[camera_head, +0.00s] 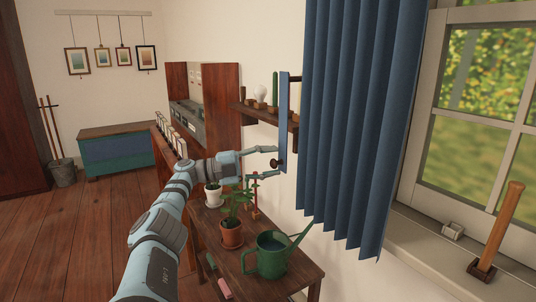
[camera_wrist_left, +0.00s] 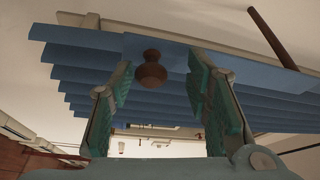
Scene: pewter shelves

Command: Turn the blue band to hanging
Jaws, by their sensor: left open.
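The blue band (camera_head: 284,115) is a narrow flat strip standing upright at the left edge of the blue curtain. A dark brown round knob (camera_head: 277,163) sits near its lower end. My left gripper (camera_head: 275,161) is open at the knob, one finger above it and one below. In the left wrist view, the knob (camera_wrist_left: 151,72) lies between the two spread fingers, with a gap on each side, and the blue band (camera_wrist_left: 160,48) is behind it. I cannot tell how the band's upper end is fixed. My right gripper is not in view.
The blue curtain (camera_head: 345,120) hangs right of the band. A wall shelf (camera_head: 262,114) with small items is behind. Below, a wooden table (camera_head: 285,283) holds a green watering can (camera_head: 271,257) and potted plants (camera_head: 232,232). A wooden-handled tool (camera_head: 500,225) stands on the windowsill.

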